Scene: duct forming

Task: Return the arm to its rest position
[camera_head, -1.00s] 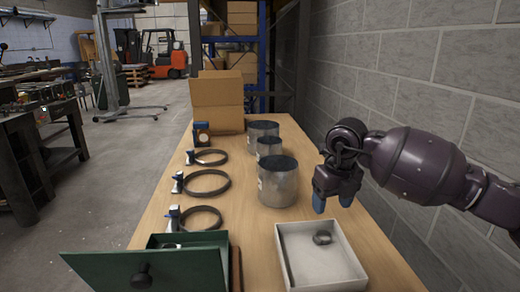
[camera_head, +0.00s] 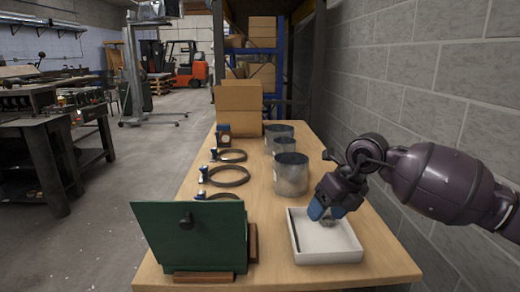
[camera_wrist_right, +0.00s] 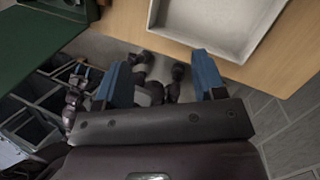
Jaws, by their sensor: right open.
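My right arm comes in from the right in the head view. My right gripper (camera_head: 327,212), dark purple with blue fingertips, is over the white tray (camera_head: 340,256) on the wooden table. In the right wrist view its two blue fingers (camera_wrist_right: 162,82) are wide apart with nothing between them. Part of the tray (camera_wrist_right: 154,12) shows beyond them at the top of that view; the part I see is empty. In the head view the gripper hides part of the tray's inside.
Metal cylinders (camera_head: 291,176) stand left of the gripper. Ring clamps (camera_head: 228,184) lie farther left. A cardboard box (camera_head: 238,98) stands at the back. A block wall (camera_head: 440,85) runs along the right.

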